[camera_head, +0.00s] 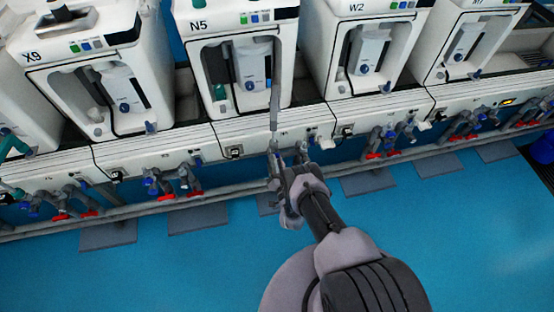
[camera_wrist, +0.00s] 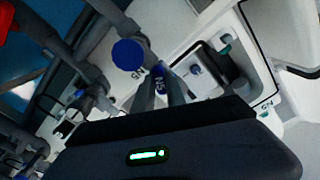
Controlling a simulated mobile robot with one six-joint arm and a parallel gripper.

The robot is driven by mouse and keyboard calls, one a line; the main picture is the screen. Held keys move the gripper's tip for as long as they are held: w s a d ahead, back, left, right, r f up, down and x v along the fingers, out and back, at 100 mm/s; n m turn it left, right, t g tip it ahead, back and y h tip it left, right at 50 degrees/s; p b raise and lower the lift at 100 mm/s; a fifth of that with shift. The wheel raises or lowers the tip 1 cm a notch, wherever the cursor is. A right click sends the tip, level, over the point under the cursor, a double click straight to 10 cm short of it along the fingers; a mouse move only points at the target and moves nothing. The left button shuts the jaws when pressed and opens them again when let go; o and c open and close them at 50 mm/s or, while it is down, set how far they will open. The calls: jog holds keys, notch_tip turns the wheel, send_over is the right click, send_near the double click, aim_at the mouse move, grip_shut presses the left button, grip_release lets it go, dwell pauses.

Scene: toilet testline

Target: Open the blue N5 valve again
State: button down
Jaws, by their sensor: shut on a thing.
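The N5 machine (camera_head: 245,60) stands in the row of white units in the head view. My gripper (camera_head: 280,172) is at the pipes below it, and my arm hides most of the valves there. In the wrist view, my gripper (camera_wrist: 160,88) has its two grey fingers close together on a blue valve handle marked N5 (camera_wrist: 161,73). The handle shows only in part between the fingers; its exact turn angle is hard to tell. A round blue knob (camera_wrist: 128,54) with an N5 label beside it sits just left of the fingers, apart from them.
Neighbouring units X9 (camera_head: 95,85) and W2 (camera_head: 368,55) stand on either side. Red and blue valves (camera_head: 375,150) line the pipe to the right, with more to the left. A red part (camera_wrist: 8,20) shows at the wrist view's corner. The blue floor (camera_head: 150,265) in front is clear.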

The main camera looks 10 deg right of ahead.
jog(key=n, duration=0.5)
jog(key=shift+w+r+n, duration=0.15)
jog(key=shift+n, duration=0.25)
dwell(0.4)
jog(key=c, duration=1.4)
grip_release()
jog(key=shift+o, duration=0.2)
